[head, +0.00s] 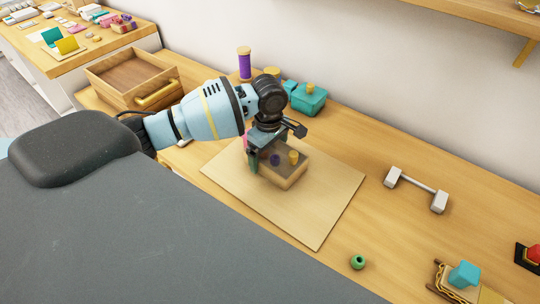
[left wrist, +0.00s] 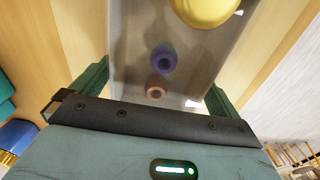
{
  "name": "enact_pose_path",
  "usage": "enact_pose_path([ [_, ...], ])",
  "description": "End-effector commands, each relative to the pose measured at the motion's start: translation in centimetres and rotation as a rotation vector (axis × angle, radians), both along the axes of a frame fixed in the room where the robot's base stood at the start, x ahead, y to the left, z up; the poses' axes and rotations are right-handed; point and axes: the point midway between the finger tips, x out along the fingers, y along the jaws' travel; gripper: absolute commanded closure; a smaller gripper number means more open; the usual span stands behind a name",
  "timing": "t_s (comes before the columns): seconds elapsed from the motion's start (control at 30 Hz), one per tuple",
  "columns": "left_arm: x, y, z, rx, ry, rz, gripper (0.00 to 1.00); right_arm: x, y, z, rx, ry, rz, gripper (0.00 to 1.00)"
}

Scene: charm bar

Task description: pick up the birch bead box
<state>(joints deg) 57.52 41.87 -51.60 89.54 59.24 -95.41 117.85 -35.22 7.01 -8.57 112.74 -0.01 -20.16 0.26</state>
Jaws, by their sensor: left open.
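The birch bead box (head: 293,180) stands on a pale square mat (head: 316,228). It has light wood sides and a greyish see-through top with a yellow knob (head: 293,157). My left gripper (head: 266,158) is at the box's left end, pointing down and open. In the left wrist view the box (left wrist: 196,62) lies between the two green fingers of my left gripper (left wrist: 158,92), with a purple bead (left wrist: 163,58) and a pink bead (left wrist: 157,89) showing. I cannot tell whether the fingers touch its sides. My right gripper is not in view.
An open wooden drawer box (head: 130,75) stands at the left. A teal box (head: 309,99) and a purple thread spool (head: 245,65) are behind. A white bar stand (head: 416,188), a green bead (head: 358,262) and a teal block (head: 464,274) lie to the right.

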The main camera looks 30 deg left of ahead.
Motion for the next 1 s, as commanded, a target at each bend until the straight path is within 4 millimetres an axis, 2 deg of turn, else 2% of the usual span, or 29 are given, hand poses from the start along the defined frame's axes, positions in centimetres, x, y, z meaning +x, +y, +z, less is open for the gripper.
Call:
enact_pose_path([
  [0.27, 0.0, 0.0, -0.1, 0.000, -0.003, 0.001, 0.01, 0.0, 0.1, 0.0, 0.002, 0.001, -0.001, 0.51],
  [0.5, 0.0, 0.0, -0.1, 0.000, -0.003, 0.001, 0.33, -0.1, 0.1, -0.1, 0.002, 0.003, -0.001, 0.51],
  [0.6, 0.1, 0.0, -0.1, -0.001, -0.004, 0.001, 0.42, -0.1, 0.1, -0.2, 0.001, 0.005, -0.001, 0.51],
  [0.87, 0.1, 0.0, 0.1, -0.001, -0.004, 0.001, 0.42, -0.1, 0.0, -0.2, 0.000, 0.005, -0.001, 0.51],
  [1.0, 0.1, 0.0, 0.9, -0.002, -0.006, 0.001, 0.42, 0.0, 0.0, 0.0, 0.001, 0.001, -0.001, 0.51],
])
